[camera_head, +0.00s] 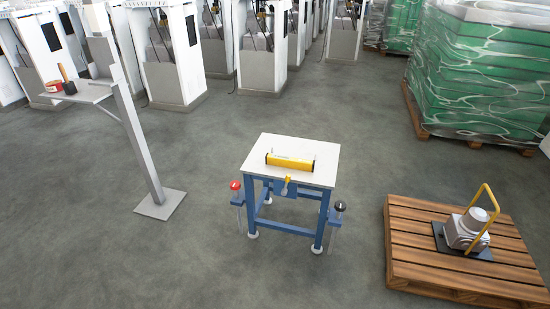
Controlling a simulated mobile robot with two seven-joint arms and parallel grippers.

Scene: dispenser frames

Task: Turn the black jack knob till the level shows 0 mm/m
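The black jack knob (340,206) sits on top of a jack post at the right side of a small blue-framed table with a white top (310,151). A red knob (235,185) sits on a similar post at the table's left side. A yellow level (290,162) lies across the table top; its reading is too small to make out. A small yellow handle (286,185) shows at the table's front edge. Neither of my grippers is in view.
A grey post with a shelf (92,92) stands at left, holding a red container (54,86) and a dark object. At right, a wooden pallet (420,255) carries a grey machine (465,230). Green wrapped stacks (480,75) and white cabinets (170,60) stand behind. Floor around the table is clear.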

